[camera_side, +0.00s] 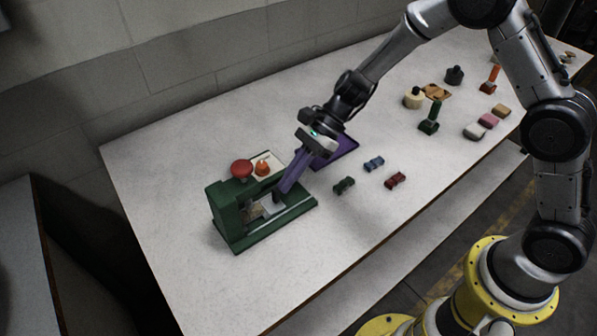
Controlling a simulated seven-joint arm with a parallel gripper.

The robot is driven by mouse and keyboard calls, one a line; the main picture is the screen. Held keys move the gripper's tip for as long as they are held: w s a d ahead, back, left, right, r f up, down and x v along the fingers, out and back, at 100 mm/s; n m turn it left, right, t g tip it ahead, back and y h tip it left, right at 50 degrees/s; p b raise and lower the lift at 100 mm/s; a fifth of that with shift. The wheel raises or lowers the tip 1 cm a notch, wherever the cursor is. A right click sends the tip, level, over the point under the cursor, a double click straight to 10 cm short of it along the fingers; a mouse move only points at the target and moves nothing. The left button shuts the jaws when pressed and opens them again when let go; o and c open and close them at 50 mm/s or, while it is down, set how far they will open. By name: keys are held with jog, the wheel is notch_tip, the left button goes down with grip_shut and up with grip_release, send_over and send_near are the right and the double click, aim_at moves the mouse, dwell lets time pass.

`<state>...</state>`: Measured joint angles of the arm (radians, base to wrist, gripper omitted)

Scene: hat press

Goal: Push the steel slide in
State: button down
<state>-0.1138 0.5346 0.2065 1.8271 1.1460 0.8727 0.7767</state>
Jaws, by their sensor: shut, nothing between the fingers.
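The green press (229,221) stands at the left of the white table, with a red button (241,168) on top. The steel slide (272,208) shows as a pale plate low in the press's open right side; part of it is hidden. My gripper (279,193) has long purple fingers, shut and empty, pointing down and left. The fingertips are at the slide's area, beside the press's housing. I cannot tell whether they touch the slide.
A purple tray (345,150) lies behind my gripper. An orange object (263,167) sits on a pale sheet behind the press. Small toy cars, blue (374,163), dark green (344,185) and red (396,180), lie to the right. Several other items stand at the far right.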

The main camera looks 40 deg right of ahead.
jog(key=shift+a, duration=0.35)
jog(key=shift+d, duration=0.45)
jog(key=d, duration=0.3)
jog(key=shift+d, duration=0.15)
jog(key=v, duration=1)
jog(key=s+r+n+t+h, duration=0.25)
jog(key=s+r+n, duration=0.25)
jog(key=s+r, duration=0.75)
jog(key=s+d+f+n+t+h, duration=0.1)
jog(key=s+d+n+t+h, duration=0.2)
jog(key=s+d+n+h, duration=0.3)
jog(key=s+d+n, duration=0.3)
jog(key=s+n, duration=0.4)
jog(key=shift+d+f, duration=0.3)
